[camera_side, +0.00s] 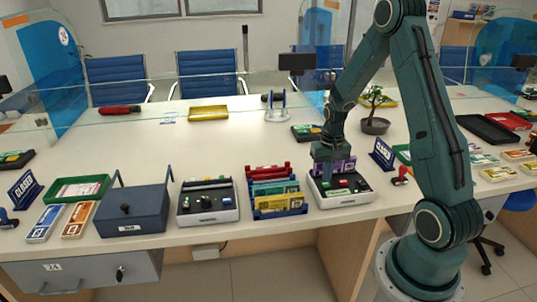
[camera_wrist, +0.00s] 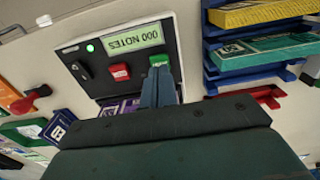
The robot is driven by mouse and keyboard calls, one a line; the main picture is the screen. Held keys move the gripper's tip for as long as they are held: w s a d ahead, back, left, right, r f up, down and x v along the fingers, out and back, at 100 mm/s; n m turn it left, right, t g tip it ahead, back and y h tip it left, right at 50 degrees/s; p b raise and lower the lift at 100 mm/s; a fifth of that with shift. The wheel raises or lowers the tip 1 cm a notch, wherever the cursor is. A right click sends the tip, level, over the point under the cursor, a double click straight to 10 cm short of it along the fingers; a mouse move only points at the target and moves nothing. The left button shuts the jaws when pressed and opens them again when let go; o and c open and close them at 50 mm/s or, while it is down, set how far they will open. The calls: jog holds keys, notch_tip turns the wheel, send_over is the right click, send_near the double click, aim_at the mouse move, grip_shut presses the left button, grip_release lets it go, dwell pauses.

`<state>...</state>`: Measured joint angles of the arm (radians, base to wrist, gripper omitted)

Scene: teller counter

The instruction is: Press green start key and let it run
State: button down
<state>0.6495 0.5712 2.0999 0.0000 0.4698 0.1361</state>
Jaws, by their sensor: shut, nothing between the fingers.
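The note counter is a grey and black machine (camera_side: 352,200) at the counter's front edge, and it fills the upper middle of the wrist view (camera_wrist: 98,76). Its green key (camera_wrist: 157,60) sits beside a red key (camera_wrist: 120,72). The display (camera_wrist: 131,39) reads "000 NOTES", upside down, and a small green light (camera_wrist: 90,47) shows near it. My gripper (camera_wrist: 159,72) is shut and empty, pointing down with its fingertips right at the green key's edge. I cannot tell whether they touch it. In the side view my gripper (camera_side: 327,178) is over the machine's left part.
Purple notes (camera_side: 335,166) are at the machine's back. A blue rack with banknote bundles (camera_side: 280,208) stands close on its left. A black-topped device (camera_side: 207,202) is farther left.

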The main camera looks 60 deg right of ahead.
aim_at(324, 184)
jog(key=shift+f, duration=0.9)
dwell(0.3)
jog(key=shift+r, duration=0.15)
notch_tip(324, 184, up, 9)
dwell(1.4)
jog(key=s+a+r+n+t, duration=0.2)
jog(key=a+r+n, duration=0.2)
jog(key=a+r, duration=0.9)
jog(key=s+a+r+n+t, duration=0.3)
jog(key=s+a+r+n, duration=0.2)
jog(key=s+a, duration=0.5)
jog(key=shift+s+a+t, duration=0.3)
jog(key=shift+s, duration=0.35)
jog(key=shift+r, duration=0.1)
dwell(1.7)
